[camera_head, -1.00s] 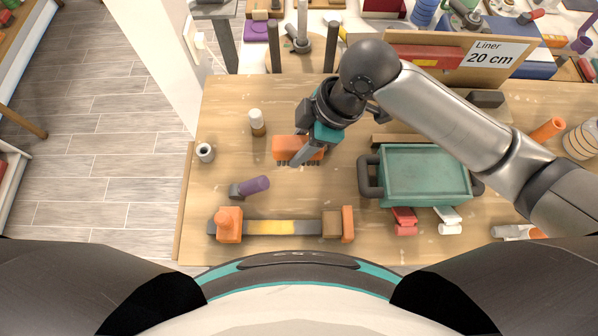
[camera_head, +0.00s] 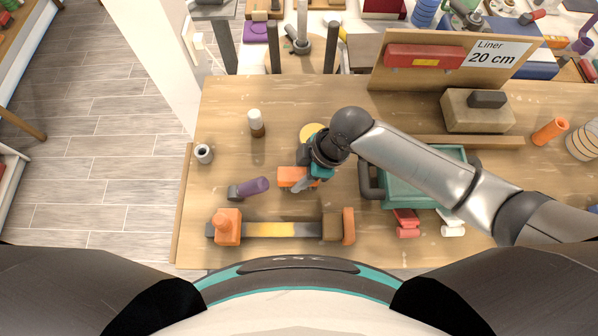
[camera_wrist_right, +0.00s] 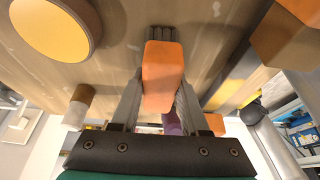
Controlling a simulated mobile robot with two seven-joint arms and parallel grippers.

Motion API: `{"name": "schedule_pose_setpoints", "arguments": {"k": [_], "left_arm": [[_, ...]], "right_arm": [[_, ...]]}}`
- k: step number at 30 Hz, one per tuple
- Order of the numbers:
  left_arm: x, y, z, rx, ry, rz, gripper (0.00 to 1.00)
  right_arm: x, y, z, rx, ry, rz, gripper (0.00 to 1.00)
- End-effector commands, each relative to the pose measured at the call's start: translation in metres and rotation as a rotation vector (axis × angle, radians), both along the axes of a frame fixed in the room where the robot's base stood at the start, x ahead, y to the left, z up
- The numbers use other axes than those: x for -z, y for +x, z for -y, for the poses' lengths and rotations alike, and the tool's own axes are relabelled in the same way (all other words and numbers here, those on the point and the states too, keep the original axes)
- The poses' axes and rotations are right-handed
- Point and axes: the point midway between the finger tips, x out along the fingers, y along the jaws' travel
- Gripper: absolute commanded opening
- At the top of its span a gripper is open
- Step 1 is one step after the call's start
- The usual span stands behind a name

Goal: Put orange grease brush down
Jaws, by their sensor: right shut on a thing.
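The orange grease brush (camera_head: 291,177) is at the middle left of the wooden table in the head view, just right of a purple-handled tool. My right gripper (camera_head: 305,182) is shut on it. In the right wrist view the orange block of the brush (camera_wrist_right: 162,75) sits between the two grey fingers, with dark grey bristles at its far end. I cannot tell whether the brush touches the tabletop. My left gripper is not in view.
The purple-handled tool (camera_head: 254,187) lies close by on the left. An orange-ended bar tool (camera_head: 270,229) lies in front. A green tray (camera_head: 424,192) stands to the right. A white-capped bottle (camera_head: 256,122), a grey ring (camera_head: 204,153) and a yellow disc (camera_head: 311,131) are behind.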

Motion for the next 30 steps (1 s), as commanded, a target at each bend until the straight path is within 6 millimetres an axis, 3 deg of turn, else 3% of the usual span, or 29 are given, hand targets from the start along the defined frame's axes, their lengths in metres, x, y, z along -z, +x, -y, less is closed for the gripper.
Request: {"name": "schedule_pose_setpoints", "arguments": {"k": [6,7,14,23,30], "left_arm": [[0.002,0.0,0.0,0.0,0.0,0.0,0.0],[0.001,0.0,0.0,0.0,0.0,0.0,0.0],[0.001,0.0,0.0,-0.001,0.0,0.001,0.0],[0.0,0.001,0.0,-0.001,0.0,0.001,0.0],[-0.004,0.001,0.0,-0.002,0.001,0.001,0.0]], "right_arm": [[0.003,0.0,0.0,0.0,0.001,0.001,0.0],[0.002,0.0,0.0,0.0,0.0,0.0,0.48],[0.002,0.0,0.0,0.0,0.0,0.0,0.74],[-0.001,0.0,0.0,0.0,0.0,0.001,0.75],[-0.028,0.002,0.011,0.001,0.0,0.004,0.75]]}}
